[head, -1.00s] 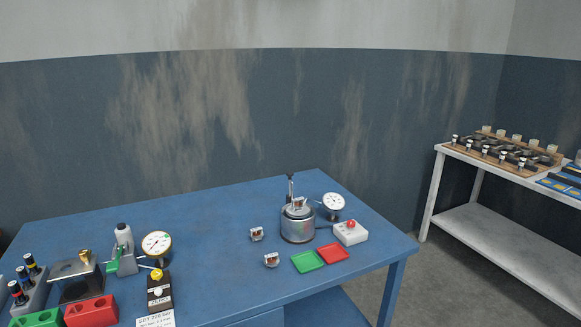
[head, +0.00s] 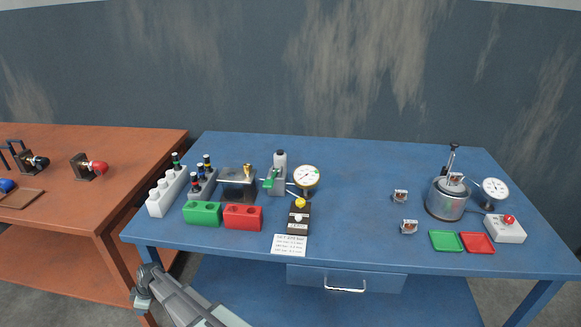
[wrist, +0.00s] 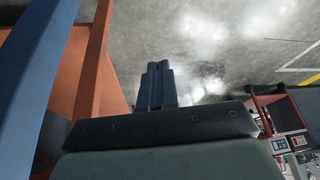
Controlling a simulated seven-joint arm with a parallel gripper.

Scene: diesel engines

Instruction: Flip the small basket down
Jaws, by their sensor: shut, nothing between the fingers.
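The steel pot (head: 445,201) stands on the right part of the blue table in the head view. A small basket-like holder (head: 456,180) sits at its top beside an upright dark-knobbed lever (head: 450,158). It seems raised above the pot's rim, with a small metal piece in it, but it is too small to be sure. My gripper (wrist: 158,68) shows in the wrist view with its two fingers together and empty, over the floor. It is far from the pot. My arm shows at the bottom left of the head view, in front of the table.
A dial gauge (head: 494,190) and a white box with a red button (head: 505,228) stand right of the pot. Green (head: 445,241) and red (head: 477,243) trays lie in front. Two small metal pieces lie left. Bottles, blocks and another gauge (head: 306,180) crowd the table's left half.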

